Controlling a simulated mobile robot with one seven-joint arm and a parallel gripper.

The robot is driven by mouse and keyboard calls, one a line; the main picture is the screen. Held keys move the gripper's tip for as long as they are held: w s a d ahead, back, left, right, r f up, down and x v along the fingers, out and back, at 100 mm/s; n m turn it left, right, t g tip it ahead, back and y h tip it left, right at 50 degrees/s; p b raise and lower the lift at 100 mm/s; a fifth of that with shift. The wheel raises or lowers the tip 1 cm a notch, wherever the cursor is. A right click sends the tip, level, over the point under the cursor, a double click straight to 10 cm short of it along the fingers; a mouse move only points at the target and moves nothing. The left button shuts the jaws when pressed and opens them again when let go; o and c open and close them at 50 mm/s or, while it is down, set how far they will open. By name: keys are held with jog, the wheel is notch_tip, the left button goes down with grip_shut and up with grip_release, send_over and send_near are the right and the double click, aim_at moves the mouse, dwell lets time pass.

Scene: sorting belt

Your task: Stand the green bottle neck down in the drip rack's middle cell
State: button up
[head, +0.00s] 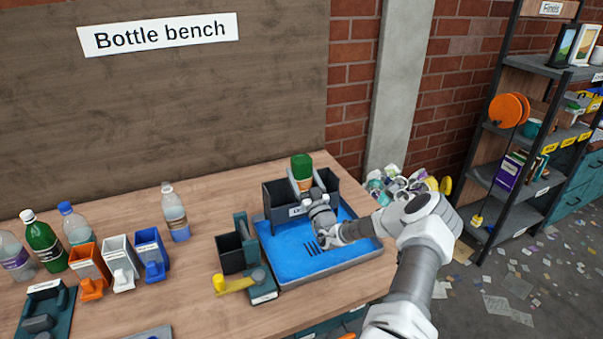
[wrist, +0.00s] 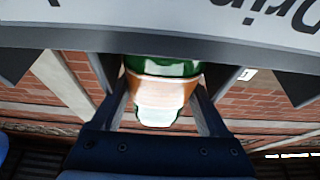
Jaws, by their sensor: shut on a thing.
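The green bottle (head: 302,166) with an orange label is upright on end at the drip rack, green end up in the head view. My gripper (head: 301,186) is shut on it; in the wrist view the fingers flank the bottle's label (wrist: 160,90). The dark drip rack (head: 275,212) stands at the back of a blue tray. The bottle is in line with the rack's middle, between the side cells. Its lower end and neck are hidden by the rack front and my gripper, so I cannot tell how deep it sits.
The blue tray (head: 290,262) lies in front of the rack. Another green bottle (head: 43,243), clear bottles and small orange, white and blue holders (head: 152,256) stand further left.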

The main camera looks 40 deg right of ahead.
jog(key=o, duration=1.3)
jog(key=shift+o, duration=0.2)
jog(key=shift+s, duration=0.1)
jog(key=v, duration=1.2)
jog(key=shift+b, duration=0.4)
jog(key=shift+a, duration=0.1)
